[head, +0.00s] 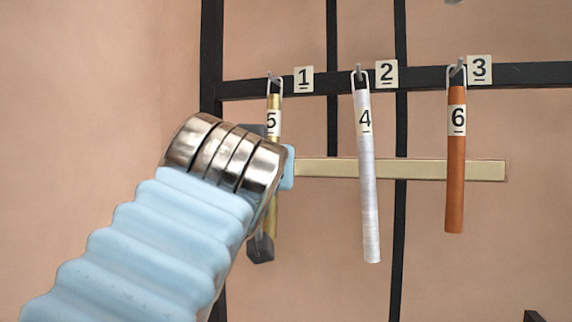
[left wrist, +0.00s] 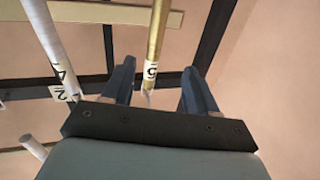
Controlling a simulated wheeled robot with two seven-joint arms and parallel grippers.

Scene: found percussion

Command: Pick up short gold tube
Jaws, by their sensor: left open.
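The gold tube (head: 274,102) hangs by a loop from a hook under label 1 and carries a label 5. My left gripper (head: 262,190) is open at the tube, and the wrist hides much of the tube's middle in the head view. In the left wrist view the gold tube (left wrist: 157,35) passes between the two spread fingers of my left gripper (left wrist: 158,85), closer to the left finger. A gap shows on both sides, and I cannot tell how deep the tube sits between them. My right gripper is not in view.
A white tube (head: 368,185) labelled 4 and an orange tube (head: 456,180) labelled 6 hang to the right. A black frame (head: 420,77) carries the hooks. A pale horizontal bar (head: 410,169) runs behind the tubes. The wall at left is clear.

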